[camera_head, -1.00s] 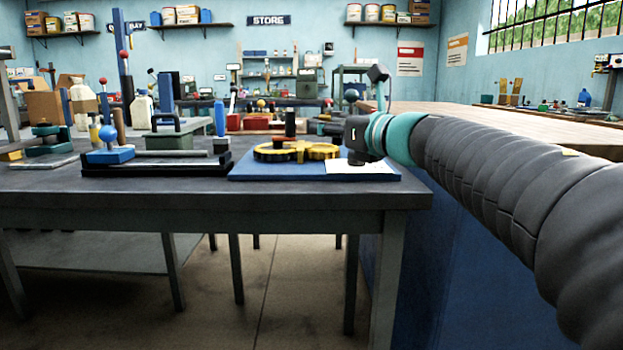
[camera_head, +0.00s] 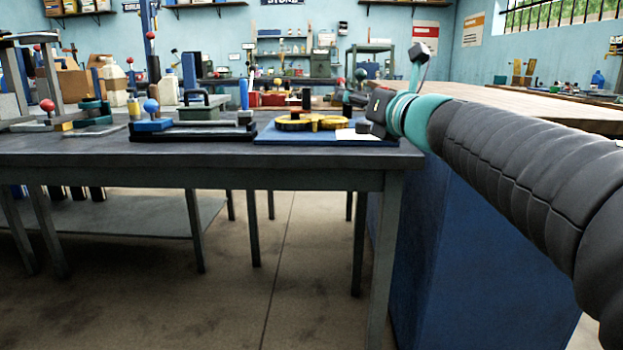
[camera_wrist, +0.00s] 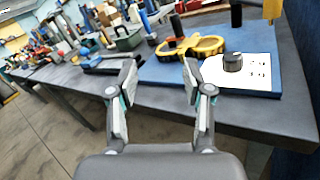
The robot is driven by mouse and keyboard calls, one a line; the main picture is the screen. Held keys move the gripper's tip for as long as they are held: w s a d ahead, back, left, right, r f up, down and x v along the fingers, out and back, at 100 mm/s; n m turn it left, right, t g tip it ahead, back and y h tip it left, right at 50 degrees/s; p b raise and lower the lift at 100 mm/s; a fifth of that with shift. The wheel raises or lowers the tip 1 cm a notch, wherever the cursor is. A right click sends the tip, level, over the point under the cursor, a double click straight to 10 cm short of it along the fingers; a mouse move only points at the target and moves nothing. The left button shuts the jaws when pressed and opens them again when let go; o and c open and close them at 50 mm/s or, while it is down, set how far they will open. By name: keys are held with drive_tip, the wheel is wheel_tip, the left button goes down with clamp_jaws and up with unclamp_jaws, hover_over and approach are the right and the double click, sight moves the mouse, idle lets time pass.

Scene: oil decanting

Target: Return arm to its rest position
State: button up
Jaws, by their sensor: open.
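My gripper (camera_wrist: 158,85) shows in the wrist view with its two fingers spread apart and nothing between them. In that view it points toward the grey workbench (camera_wrist: 150,97) with the blue board (camera_wrist: 165,72) beyond the fingertips. In the head view my arm reaches in from the right, and its dark wrist end is at the right end of the blue board (camera_head: 268,134). The fingers cannot be made out there. Whether the gripper touches anything on the board cannot be told.
On the board are yellow ring-shaped parts (camera_wrist: 205,46), a white sheet (camera_wrist: 262,75) and a black knob (camera_wrist: 232,62). A blue-knobbed fixture (camera_head: 152,122) and a green case (camera_head: 200,112) stand left on the workbench (camera_head: 100,157). A blue cabinet side (camera_head: 450,230) is below my arm. Floor in front is clear.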

drive_tip(key=s+d+f+m+g+h+p, duration=0.15)
drive_tip(key=s+d+f+m+h, duration=0.4)
drive_tip(key=m, duration=0.65)
drive_tip(key=s+d+f+m+h+p, duration=0.2)
drive_tip(key=s+d+f+m+h, duration=0.3)
drive_tip(key=m, duration=0.6)
drive_tip(key=s+a+f+m+g+y+p, duration=0.2)
drive_tip(key=s+f+m+g, duration=0.7)
drive_tip(key=s+f+m, duration=0.6)
drive_tip(key=s+f, duration=0.4)
drive_tip(key=shift+s+a+f+g, duration=0.2)
drive_tip(key=shift+s+a+g, duration=0.1)
drive_tip(key=shift+a+g, duration=0.1)
